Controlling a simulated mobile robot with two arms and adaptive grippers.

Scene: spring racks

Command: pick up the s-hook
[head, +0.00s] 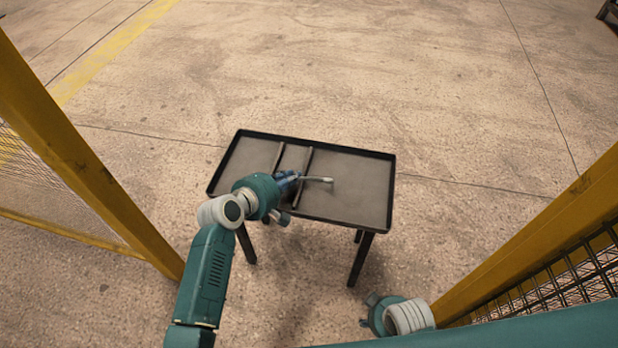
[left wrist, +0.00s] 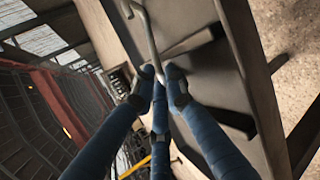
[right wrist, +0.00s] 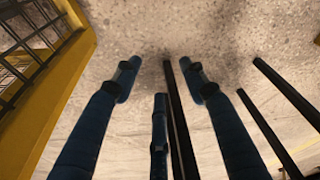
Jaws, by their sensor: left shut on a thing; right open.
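The s-hook is a thin grey metal rod with a bent end. In the head view the s-hook (head: 318,179) sticks out to the right from my left gripper (head: 298,180), over the table. In the left wrist view the s-hook (left wrist: 148,35) runs away from between the blue fingertips (left wrist: 160,82), its far end curved. My left gripper is shut on it; the fingers hide its near end. I cannot tell whether it touches the table. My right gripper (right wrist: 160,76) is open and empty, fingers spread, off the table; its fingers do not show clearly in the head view.
The small table (head: 355,205) has a grey top, a raised black rim and two narrow divider bars (head: 290,160). Its right section is bare. Yellow posts with mesh fencing stand at the left (head: 85,165) and right (head: 540,240). The concrete floor beyond is clear.

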